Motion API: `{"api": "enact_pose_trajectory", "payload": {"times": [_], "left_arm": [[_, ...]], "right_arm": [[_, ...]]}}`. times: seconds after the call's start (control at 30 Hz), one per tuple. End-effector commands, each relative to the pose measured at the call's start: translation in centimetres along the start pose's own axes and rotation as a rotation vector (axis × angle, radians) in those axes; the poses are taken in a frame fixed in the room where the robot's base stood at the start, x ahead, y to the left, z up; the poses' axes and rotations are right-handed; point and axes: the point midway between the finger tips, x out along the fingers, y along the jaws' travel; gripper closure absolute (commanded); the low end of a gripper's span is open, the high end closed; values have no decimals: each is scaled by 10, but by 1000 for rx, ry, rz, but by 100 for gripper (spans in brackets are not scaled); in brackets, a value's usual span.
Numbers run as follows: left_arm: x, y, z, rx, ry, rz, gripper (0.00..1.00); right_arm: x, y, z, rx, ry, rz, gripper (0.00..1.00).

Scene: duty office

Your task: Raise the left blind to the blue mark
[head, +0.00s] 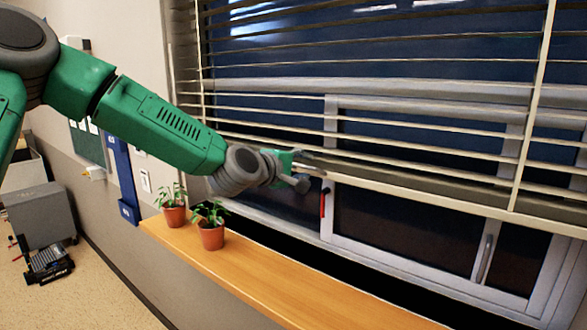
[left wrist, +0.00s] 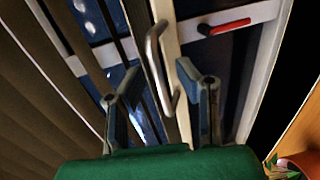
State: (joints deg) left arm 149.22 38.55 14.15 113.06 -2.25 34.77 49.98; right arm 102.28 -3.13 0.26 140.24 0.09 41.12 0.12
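The blind (head: 420,140) hangs lowered over the upper part of the window, its slats apart and slightly slanted. Its pale bottom rail (head: 420,190) runs behind and to the right of my left gripper (head: 304,171). In the left wrist view, my left gripper (left wrist: 155,88) is open, with one finger on each side of a grey U-shaped handle (left wrist: 153,50) at the bottom rail (left wrist: 165,15). I cannot tell whether either finger touches the handle. I cannot make out a blue mark on the window frame. My right gripper is not in view.
A red window handle (head: 324,203) is just below the gripper; it also shows in the left wrist view (left wrist: 228,27). Two potted plants (head: 211,232) (head: 173,210) stand on the wooden sill (head: 270,285) below my arm. The sill to their right is clear.

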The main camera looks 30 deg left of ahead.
Motion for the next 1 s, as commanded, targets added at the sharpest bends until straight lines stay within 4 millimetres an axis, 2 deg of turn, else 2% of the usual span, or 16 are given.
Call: {"api": "enact_pose_trajectory", "payload": {"times": [0.3,0.5,0.7,1.0], "left_arm": [[-64,2,3,-1,-2,5,71],[-96,2,5,1,-2,3,71],[-111,1,6,4,-1,1,71],[-114,0,4,2,-1,0,71]], "right_arm": [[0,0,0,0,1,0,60],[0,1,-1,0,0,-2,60],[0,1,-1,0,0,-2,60],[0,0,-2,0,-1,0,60]]}}
